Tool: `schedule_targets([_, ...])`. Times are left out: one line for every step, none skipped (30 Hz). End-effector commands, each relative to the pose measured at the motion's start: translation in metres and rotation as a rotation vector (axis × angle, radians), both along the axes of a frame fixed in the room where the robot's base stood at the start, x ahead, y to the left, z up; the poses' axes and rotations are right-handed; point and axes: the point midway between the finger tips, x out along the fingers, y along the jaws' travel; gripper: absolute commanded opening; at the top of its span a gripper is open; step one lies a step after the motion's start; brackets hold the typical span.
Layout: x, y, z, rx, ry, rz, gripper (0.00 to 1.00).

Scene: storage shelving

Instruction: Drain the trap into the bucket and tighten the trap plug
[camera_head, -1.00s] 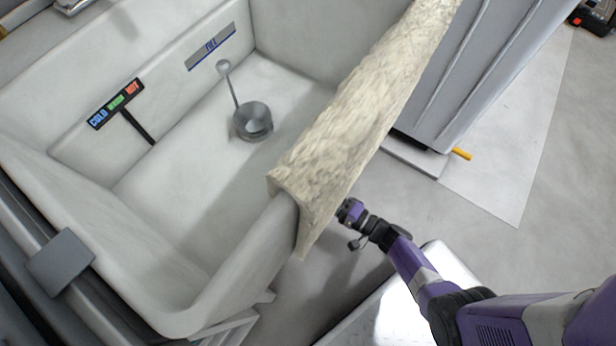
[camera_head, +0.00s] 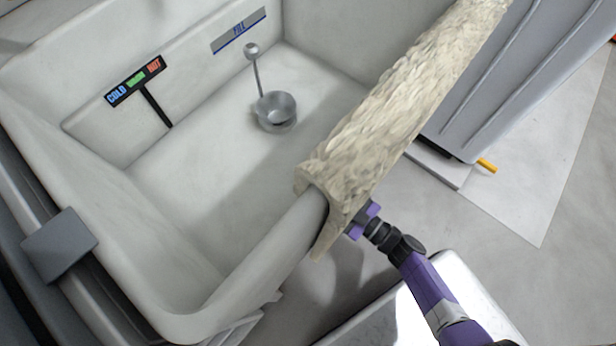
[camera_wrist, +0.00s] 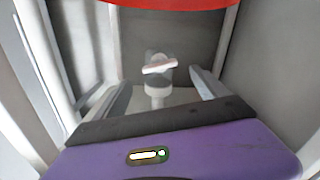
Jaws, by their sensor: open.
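In the wrist view, a white fitting (camera_wrist: 157,90) with a pale bar-shaped piece across it lies ahead between my fingers. It looks like the trap with its plug, but it is blurred. My gripper (camera_wrist: 160,84) is open, with one finger on each side of the fitting and no visible contact. A red curved edge (camera_wrist: 175,3) crosses the top of the wrist view; it may be the bucket, mostly out of frame. In the head view, my gripper (camera_head: 364,220) is beside the basin's outer side, partly hidden by the draped cloth. Neither trap nor bucket shows there.
The grey basin (camera_head: 270,255) holds a small metal cup (camera_head: 276,110) with a ball-ended rod. A rough beige cloth (camera_head: 400,105) covers its right rim. Pale legs or pipes (camera_wrist: 60,60) flank the gripper.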

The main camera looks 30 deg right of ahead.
Motion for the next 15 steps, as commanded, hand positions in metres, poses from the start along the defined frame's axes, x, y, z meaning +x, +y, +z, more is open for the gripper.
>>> schedule_targets([0.001, 0.0, 0.0, -0.015, -0.005, 0.0, 0.84])
schedule_targets([0.003, 0.001, 0.0, -0.022, -0.008, 0.0, 0.84])
schedule_targets([0.005, 0.002, -0.001, -0.027, -0.01, 0.0, 0.84])
schedule_targets([0.008, 0.002, -0.001, -0.028, -0.011, 0.001, 0.84])
schedule_targets([0.011, 0.003, -0.001, -0.029, -0.012, 0.0, 0.84])
schedule_targets([0.016, 0.005, -0.001, -0.028, -0.01, -0.001, 0.84])
schedule_targets([0.02, 0.006, -0.002, -0.027, -0.011, 0.001, 0.84])
schedule_targets([0.024, 0.008, -0.002, -0.027, -0.011, 0.001, 0.84])
schedule_targets([0.031, 0.01, -0.002, -0.027, -0.011, 0.001, 0.84])
schedule_targets([0.036, 0.011, -0.002, -0.027, -0.011, 0.001, 0.84])
schedule_targets([0.04, 0.013, -0.002, -0.027, -0.012, 0.001, 0.84])
schedule_targets([0.046, 0.015, -0.002, -0.026, -0.01, 0.001, 0.84])
schedule_targets([0.05, 0.016, -0.002, -0.026, -0.01, -0.001, 0.84])
schedule_targets([0.054, 0.017, -0.002, -0.026, -0.011, 0.0, 0.84])
schedule_targets([0.059, 0.018, -0.002, -0.026, -0.011, 0.0, 0.84])
